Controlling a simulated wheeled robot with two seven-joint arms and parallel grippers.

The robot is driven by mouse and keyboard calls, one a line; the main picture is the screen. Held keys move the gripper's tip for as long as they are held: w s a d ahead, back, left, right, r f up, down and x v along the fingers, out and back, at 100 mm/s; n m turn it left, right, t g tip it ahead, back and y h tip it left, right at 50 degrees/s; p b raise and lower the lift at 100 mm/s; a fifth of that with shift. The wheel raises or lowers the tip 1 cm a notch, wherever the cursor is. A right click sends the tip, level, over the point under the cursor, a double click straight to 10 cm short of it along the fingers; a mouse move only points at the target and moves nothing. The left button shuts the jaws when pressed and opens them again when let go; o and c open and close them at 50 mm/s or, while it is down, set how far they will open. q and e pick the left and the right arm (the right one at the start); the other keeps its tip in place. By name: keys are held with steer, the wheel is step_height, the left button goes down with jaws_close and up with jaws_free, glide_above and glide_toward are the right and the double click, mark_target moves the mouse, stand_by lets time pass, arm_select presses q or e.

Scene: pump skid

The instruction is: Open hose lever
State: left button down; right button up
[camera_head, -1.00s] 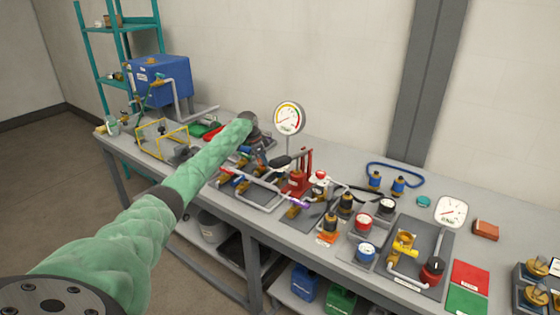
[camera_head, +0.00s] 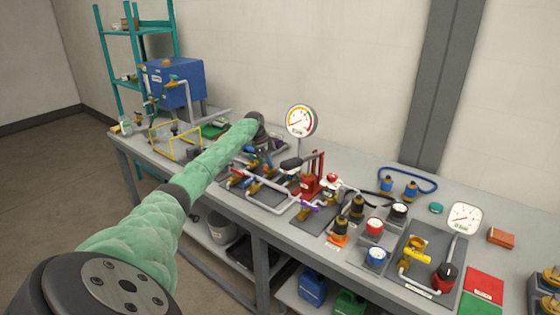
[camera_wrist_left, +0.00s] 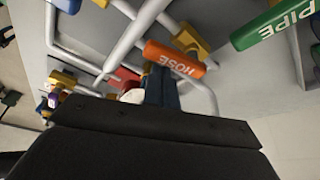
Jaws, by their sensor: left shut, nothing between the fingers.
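The orange lever marked HOSE (camera_wrist_left: 175,59) lies across the middle of the left wrist view, on pale pipework with yellow fittings. My left gripper (camera_wrist_left: 162,86) is shut and empty, with its dark blue fingers just below the lever in that picture. The fingertips overlap or come close to the lever's lower edge; I cannot tell if they touch. In the head view my left gripper (camera_head: 265,161) points down over the pipework at the back left of the bench, and my arm hides part of that area. My right gripper is not in view.
A green lever marked PIPE (camera_wrist_left: 276,26) is at the upper right of the wrist view. In the head view, a round gauge (camera_head: 300,121) and a red stand (camera_head: 312,178) rise right of the gripper. A blue tank (camera_head: 174,82) stands left.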

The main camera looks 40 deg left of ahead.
arm_select(q)
steer(key=shift+w+a, duration=0.1)
steer(key=shift+w, duration=0.05)
steer(key=shift+w+a+b, duration=0.35)
steer(key=shift+w, duration=0.15)
stand_by(0.3)
